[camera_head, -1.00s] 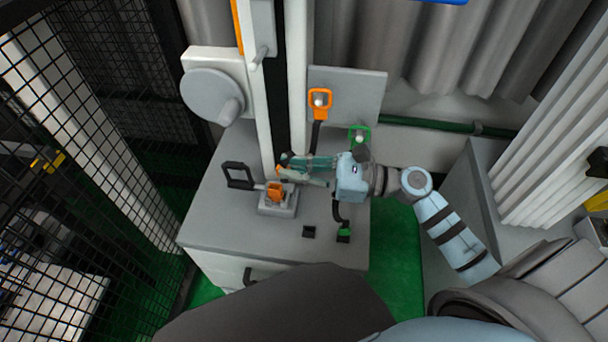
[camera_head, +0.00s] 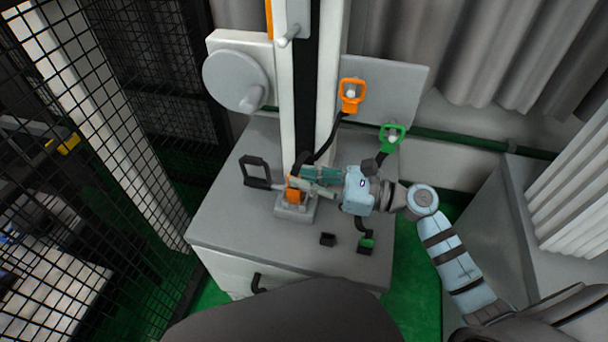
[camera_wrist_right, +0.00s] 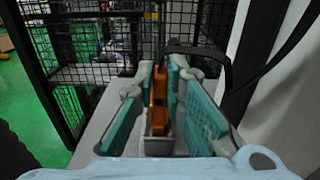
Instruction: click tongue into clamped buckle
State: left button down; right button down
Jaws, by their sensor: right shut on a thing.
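The buckle (camera_head: 292,194) is orange and sits upright in a grey clamp block (camera_head: 294,212) with a black-handled lever (camera_head: 257,172) on its left. My right gripper (camera_head: 306,183) reaches in from the right, its teal fingers right beside the buckle. It is shut on the tongue, whose black strap (camera_head: 328,140) runs up to an orange loop (camera_head: 352,96). In the right wrist view, orange (camera_wrist_right: 158,98) shows between the fingers; where tongue and buckle meet is unclear, and so is whether they are joined. My left gripper is not in view.
A green loop (camera_head: 392,136) hangs on the grey panel, and a green piece (camera_head: 366,242) sits in a black holder. The tower column (camera_head: 310,90) rises behind. A mesh fence (camera_head: 80,130) stands left.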

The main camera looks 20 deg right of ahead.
jog(key=shift+f, duration=0.3)
dwell(0.4)
jog(key=c, duration=1.6)
grip_release()
